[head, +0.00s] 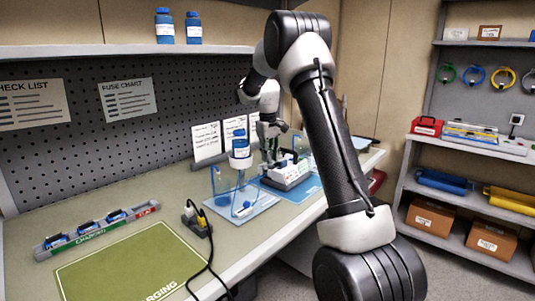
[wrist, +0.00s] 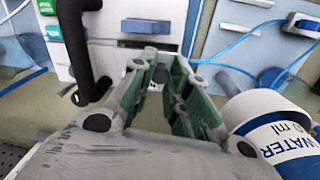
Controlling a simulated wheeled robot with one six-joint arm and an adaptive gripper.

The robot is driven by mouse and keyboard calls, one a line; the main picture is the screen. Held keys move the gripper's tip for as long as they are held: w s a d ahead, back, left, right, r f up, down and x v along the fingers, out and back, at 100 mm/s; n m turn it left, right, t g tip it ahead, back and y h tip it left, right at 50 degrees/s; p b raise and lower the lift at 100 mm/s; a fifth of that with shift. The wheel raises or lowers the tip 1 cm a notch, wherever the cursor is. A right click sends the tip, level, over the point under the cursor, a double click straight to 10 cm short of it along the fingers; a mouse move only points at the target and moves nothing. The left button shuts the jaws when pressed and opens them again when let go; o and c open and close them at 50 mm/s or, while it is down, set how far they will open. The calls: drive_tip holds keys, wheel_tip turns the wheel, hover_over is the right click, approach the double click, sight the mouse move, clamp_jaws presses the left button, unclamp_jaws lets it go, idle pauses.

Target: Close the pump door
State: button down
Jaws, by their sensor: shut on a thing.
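The white pump (head: 290,172) stands on the bench at the back right, on a dark grey base, partly hidden by my arm. In the wrist view its white front (wrist: 115,15) shows a blue bar, a dark slot, green buttons and a black curved handle (wrist: 85,45). My gripper (wrist: 160,72) reaches the pump's front, with its fingers closed around a small grey part with a dark spot. I cannot tell how far the door stands open. In the head view my gripper (head: 270,131) is just above the pump.
Blue tubing (wrist: 245,40) runs nearby. A charging rack (head: 95,234), green mat (head: 130,268) and black cable lie further left.

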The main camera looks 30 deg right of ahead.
drive_tip(key=shift+s+d+f+t+y, duration=0.2)
drive_tip(key=shift+s+f+t+y, duration=0.2)
drive_tip(key=shift+t, duration=0.6)
drive_tip(key=c, duration=1.3)
unclamp_jaws()
drive_tip(key=r, duration=0.4)
drive_tip(key=s+r, duration=0.1)
drive_tip(key=r, duration=0.2)
drive_tip(key=s+r, duration=0.1)
drive_tip(key=r, duration=0.3)
drive_tip(key=shift+s+r, duration=0.2)
drive_tip(key=shift+r, duration=0.15)
